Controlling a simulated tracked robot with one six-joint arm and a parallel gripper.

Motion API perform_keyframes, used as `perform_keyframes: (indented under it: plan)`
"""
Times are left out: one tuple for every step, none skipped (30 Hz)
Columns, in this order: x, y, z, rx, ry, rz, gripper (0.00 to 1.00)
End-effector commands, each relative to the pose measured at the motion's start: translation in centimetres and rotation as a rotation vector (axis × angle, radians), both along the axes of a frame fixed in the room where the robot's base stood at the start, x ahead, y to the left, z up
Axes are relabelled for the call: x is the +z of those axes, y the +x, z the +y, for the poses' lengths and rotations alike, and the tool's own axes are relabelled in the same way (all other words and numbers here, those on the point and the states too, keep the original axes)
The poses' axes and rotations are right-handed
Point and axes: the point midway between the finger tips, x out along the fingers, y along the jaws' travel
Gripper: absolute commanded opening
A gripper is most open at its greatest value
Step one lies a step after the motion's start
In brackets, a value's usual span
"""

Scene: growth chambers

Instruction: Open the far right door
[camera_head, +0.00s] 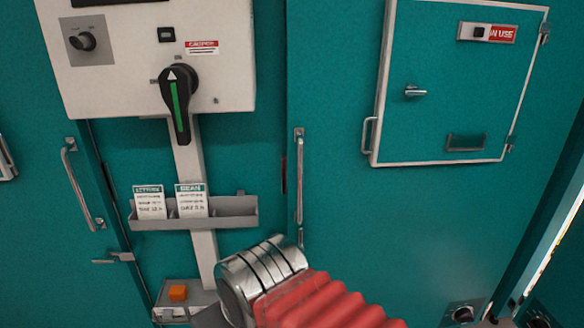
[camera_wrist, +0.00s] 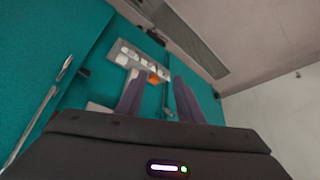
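The teal right-hand door (camera_head: 345,215) fills the right side of the head view and looks shut. A long vertical bar handle (camera_head: 299,190) runs down its left edge. My arm, with red bellows and a silver wrist, crosses the lower middle just below that handle; my fingers are not clearly visible there. In the wrist view, my gripper (camera_wrist: 158,80) has its two purple-grey fingers apart, with nothing seen held between them. A metal bar handle (camera_wrist: 32,125) on a teal surface stands to their left, apart from them; I cannot tell which door it belongs to.
The right door carries a framed hatch (camera_head: 450,60) with its own small handle. A white control panel (camera_head: 130,60) with a black rotary switch (camera_head: 177,98) hangs left of it. Below are a card tray (camera_head: 235,212) and an orange button (camera_head: 178,292). Another door handle (camera_head: 80,185) is farther left.

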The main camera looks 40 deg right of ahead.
Motion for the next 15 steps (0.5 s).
perform_keyframes:
  plan:
    - [0.0,0.0,0.0,0.0,0.0,0.0,0.34]
    - [0.0,0.0,0.0,0.0,0.0,0.0,0.34]
    - [0.0,0.0,0.0,0.0,0.0,0.0,0.34]
    - [0.0,0.0,0.0,0.0,0.0,0.0,0.34]
    - [0.0,0.0,0.0,0.0,0.0,0.0,0.34]
    - [0.0,0.0,0.0,0.0,0.0,0.0,0.34]
    - [0.0,0.0,0.0,0.0,0.0,-0.001,0.34]
    - [0.0,0.1,-0.1,-0.003,-0.001,-0.002,0.34]
    - [0.0,0.2,-0.2,-0.007,-0.002,-0.005,0.34]
    - [0.1,0.4,-0.4,-0.012,-0.004,-0.01,0.34]
    - [0.1,0.6,-0.6,-0.019,-0.006,-0.017,0.34]
    - [0.1,1.1,-1.0,-0.031,-0.011,-0.028,0.34]
    - [0.1,1.5,-1.1,-0.039,-0.015,-0.04,0.34]
    - [0.1,1.9,-1.5,-0.051,-0.021,-0.053,0.34]
    - [0.2,2.7,-2.2,-0.07,-0.029,-0.074,0.34]
